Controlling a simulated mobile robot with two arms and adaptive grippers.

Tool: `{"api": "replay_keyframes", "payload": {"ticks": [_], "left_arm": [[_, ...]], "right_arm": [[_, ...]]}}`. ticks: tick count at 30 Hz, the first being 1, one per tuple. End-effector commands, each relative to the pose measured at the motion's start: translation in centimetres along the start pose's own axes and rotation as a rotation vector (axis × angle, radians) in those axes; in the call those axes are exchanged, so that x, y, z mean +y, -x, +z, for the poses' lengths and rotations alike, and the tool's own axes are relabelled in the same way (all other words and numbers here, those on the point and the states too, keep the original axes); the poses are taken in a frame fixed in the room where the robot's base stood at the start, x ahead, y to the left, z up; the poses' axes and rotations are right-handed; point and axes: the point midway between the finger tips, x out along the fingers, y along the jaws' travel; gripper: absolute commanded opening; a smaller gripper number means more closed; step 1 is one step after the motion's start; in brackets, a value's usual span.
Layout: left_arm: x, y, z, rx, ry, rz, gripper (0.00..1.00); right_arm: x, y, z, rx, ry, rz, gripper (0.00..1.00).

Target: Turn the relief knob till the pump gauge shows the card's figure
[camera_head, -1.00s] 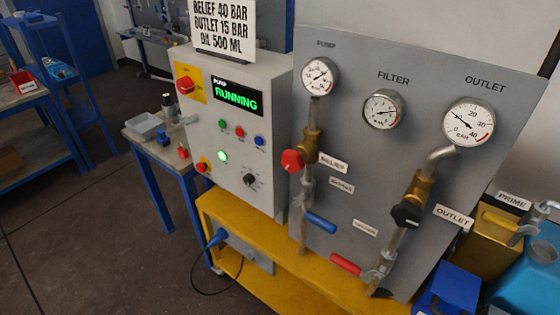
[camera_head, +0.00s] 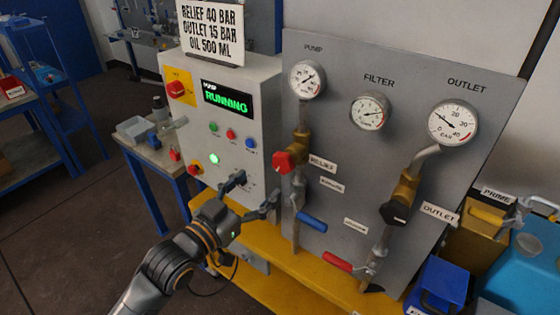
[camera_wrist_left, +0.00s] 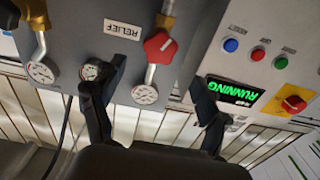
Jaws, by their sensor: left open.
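The red relief knob (camera_head: 288,160) is on the pipe below the pump gauge (camera_head: 307,80), beside the RELIEF label. The gauge's needle reading is too small to tell. The white card (camera_head: 211,32) reads RELIEF 40 BAR, OUTLET 15 BAR, OIL 500 ML. My left gripper (camera_head: 256,193) is open and empty, left of and lower than the knob, before the control box. The wrist view is upside down; the knob (camera_wrist_left: 160,45) and pump gauge (camera_wrist_left: 145,94) show between the spread fingers, apart from them. My right gripper is not in view.
The control box (camera_head: 225,125) shows RUNNING. A blue-handled valve (camera_head: 312,221) and a red-handled valve (camera_head: 338,262) stick out below the knob. The black outlet knob (camera_head: 395,212) is to the right. A yellow bench (camera_head: 290,285) runs underneath.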

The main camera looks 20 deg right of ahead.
Motion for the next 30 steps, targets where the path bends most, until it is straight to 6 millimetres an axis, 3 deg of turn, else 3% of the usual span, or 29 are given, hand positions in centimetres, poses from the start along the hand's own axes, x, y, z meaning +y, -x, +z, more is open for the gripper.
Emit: {"api": "replay_keyframes", "payload": {"ticks": [6, 13, 18, 28, 30], "left_arm": [[0.0, -4.5, -0.3, -0.001, -0.001, -0.001, 0.75], [0.0, -7.8, -0.2, 0.0, 0.0, 0.0, 0.75], [0.0, -8.9, -0.1, 0.001, -0.001, 0.0, 0.75], [0.0, -9.1, 0.0, 0.0, -0.001, -0.001, 0.75], [0.0, -9.1, 0.0, 0.0, -0.001, -0.001, 0.61]], "right_arm": [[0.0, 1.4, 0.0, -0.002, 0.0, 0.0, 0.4], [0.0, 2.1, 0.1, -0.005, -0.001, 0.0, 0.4], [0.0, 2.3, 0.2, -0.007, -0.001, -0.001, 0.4], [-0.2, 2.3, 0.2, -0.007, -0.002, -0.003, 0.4], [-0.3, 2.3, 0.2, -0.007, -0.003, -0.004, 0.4]]}}
